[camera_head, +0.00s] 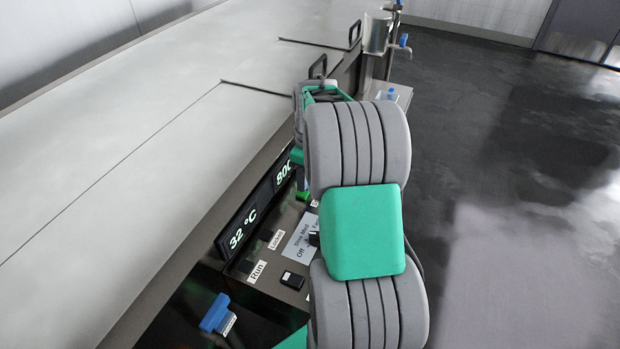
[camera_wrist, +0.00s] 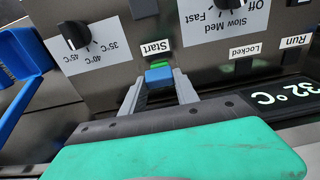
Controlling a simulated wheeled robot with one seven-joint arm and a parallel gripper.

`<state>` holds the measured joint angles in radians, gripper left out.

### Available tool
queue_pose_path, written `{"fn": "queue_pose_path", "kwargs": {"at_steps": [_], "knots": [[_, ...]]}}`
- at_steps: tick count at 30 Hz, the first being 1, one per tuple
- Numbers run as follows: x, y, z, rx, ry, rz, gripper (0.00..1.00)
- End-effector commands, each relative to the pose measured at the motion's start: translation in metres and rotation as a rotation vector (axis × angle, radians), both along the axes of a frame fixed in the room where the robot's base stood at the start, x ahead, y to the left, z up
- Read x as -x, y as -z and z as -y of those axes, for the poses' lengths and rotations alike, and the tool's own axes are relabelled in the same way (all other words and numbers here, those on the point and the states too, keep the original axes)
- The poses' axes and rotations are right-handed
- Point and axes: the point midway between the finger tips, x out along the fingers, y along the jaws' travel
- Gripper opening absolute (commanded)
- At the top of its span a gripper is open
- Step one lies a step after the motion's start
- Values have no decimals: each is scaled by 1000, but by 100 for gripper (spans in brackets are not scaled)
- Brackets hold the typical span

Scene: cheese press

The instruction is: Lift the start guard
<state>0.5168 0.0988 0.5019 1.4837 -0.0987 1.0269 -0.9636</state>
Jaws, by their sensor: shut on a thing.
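The wrist view shows a small blue piece, which I take as the start guard (camera_wrist: 159,76), beside the Start label (camera_wrist: 156,46) on a dark control panel. A green piece (camera_wrist: 160,64) shows at its edge on the label side. My gripper (camera_wrist: 160,82) has one finger on each side of the blue piece and is shut on it. How far the guard is tilted cannot be told. In the head view my arm hides the fingertips and the guard.
The panel carries a temperature knob (camera_wrist: 75,36), a speed dial label (camera_wrist: 228,12) and a lit display (camera_head: 243,230). A blue handle (camera_head: 216,313) stands near the panel. A broad metal top (camera_head: 130,150) overhangs on the left. The floor (camera_head: 510,180) at right is clear.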

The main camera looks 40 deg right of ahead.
Motion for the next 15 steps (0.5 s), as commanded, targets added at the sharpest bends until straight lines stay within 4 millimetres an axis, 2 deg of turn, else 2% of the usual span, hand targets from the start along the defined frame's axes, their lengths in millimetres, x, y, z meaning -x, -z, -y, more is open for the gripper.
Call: {"fn": "queue_pose_path", "kwargs": {"at_steps": [1, 6, 15], "knots": [[-6, -10, -3, 24, -6, -34, 0], [-14, -23, -9, 103, -7, -172, 0], [-24, -27, -14, 203, -6, -338, 0]]}}
